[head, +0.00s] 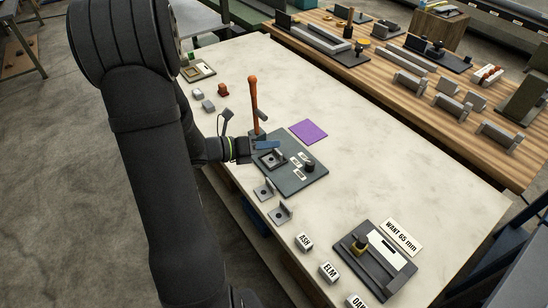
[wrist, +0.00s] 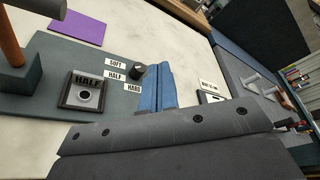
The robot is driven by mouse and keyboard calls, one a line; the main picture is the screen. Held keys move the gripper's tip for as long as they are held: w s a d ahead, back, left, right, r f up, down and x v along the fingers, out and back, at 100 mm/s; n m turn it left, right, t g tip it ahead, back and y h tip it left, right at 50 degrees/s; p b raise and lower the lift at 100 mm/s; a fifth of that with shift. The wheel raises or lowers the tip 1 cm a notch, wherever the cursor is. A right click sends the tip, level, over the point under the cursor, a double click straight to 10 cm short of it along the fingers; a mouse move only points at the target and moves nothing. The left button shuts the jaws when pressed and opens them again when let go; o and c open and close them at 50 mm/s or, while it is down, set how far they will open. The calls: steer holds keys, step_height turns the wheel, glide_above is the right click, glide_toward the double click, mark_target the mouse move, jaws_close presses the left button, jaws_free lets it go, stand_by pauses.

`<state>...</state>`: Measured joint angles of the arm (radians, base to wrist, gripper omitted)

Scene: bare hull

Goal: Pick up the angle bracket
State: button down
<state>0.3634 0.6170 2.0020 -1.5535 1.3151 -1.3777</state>
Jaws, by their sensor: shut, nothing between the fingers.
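Two grey angle brackets lie on the pale bench top in the head view, one nearer the dark board (head: 264,191) and one closer to the front right (head: 281,213). Each has a flat base and an upright plate. My gripper (head: 267,145) is shut and empty, its blue fingers above the dark board, up and behind the brackets. In the wrist view the blue fingers of my gripper (wrist: 158,88) lie together. Neither of these two brackets is recognisable in the wrist view.
The dark board (head: 304,183) carries a black knob (wrist: 138,71), SOFT, HALF and HARD labels, and a square frame (wrist: 84,92) with a ringed hole. A purple sheet (head: 309,131) lies behind; white blocks (head: 304,241) stand front right.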

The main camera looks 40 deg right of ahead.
steer(key=c, duration=1.5)
jaws_free()
steer(key=shift+o, duration=0.2)
